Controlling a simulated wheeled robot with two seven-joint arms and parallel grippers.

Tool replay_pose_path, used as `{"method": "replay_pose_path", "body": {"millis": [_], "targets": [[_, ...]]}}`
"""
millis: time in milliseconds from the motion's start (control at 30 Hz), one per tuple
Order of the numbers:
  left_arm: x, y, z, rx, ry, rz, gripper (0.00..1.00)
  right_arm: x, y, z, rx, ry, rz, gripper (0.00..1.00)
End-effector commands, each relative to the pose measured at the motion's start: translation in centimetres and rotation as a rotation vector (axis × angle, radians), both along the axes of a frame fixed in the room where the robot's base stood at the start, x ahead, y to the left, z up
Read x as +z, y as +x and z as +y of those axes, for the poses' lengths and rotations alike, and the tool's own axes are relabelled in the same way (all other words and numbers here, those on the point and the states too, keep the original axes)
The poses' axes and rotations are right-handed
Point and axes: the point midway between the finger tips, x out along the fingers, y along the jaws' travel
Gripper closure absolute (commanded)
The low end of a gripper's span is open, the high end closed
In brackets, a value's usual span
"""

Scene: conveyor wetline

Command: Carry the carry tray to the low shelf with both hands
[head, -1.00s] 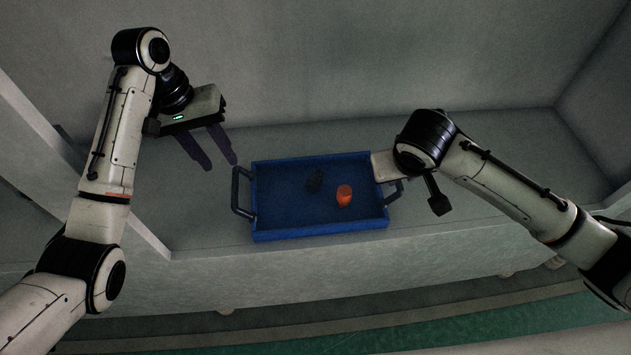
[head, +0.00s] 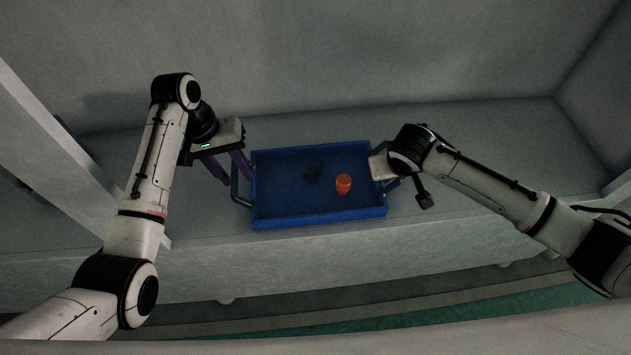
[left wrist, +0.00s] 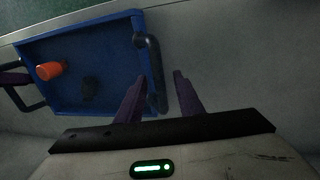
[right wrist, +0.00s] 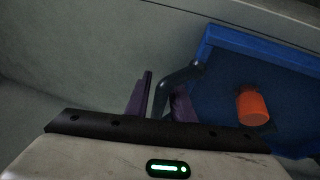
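The blue carry tray (head: 320,214) sits level on a grey surface, with a dark handle at each end. It holds an orange cup-like object (head: 343,184) and a dark lump (head: 313,169). My left gripper (head: 236,172) is open at the tray's left handle (head: 236,188); in the left wrist view that handle (left wrist: 152,66) runs between its spread fingers. My right gripper (right wrist: 163,86) is open at the other handle (right wrist: 178,78), which passes between its fingers in the right wrist view. In the head view my right wrist hides most of its fingers.
A grey wall (head: 330,60) rises behind the surface, and a pale upright panel (head: 60,135) stands at the left. The surface is clear to the right of the tray (head: 500,130). A green floor strip (head: 450,318) shows below the front edge.

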Motion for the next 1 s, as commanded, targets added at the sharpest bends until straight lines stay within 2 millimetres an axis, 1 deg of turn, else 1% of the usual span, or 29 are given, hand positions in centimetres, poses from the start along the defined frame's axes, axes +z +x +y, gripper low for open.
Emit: {"method": "replay_pose_path", "body": {"millis": [100, 367, 467, 500, 567, 600, 800, 1000], "targets": [[-0.42, -0.02, -0.11, -0.001, 0.0, 0.001, 0.66, -0.37, 0.18, -0.04, 0.001, 0.0, -0.001, 0.78], [-0.46, 0.0, -0.12, -0.001, 0.0, 0.0, 0.66, -0.41, 0.2, -0.05, 0.001, 0.0, -0.001, 0.78], [-0.45, 0.0, -0.12, -0.001, 0.0, 0.0, 0.81, -0.41, 0.19, -0.04, 0.001, 0.0, -0.001, 0.94], [-0.45, 0.0, -0.12, -0.001, 0.0, 0.0, 0.88, -0.4, 0.19, -0.05, 0.001, 0.0, -0.001, 1.0], [-0.44, 0.0, -0.11, -0.001, 0.0, 0.0, 0.98, -0.39, 0.19, -0.05, 0.001, 0.0, -0.001, 1.0], [-0.44, 0.0, -0.1, -0.001, 0.0, 0.0, 1.0, -0.39, 0.19, -0.05, 0.001, 0.0, -0.001, 1.0], [-0.42, 0.01, -0.1, 0.0, 0.0, 0.0, 1.0, -0.38, 0.19, -0.06, 0.0, 0.0, -0.001, 1.0], [0.1, 0.08, -0.1, -0.001, -0.001, -0.002, 1.0, 0.13, 0.26, -0.05, 0.001, 0.0, -0.003, 1.0]]}}
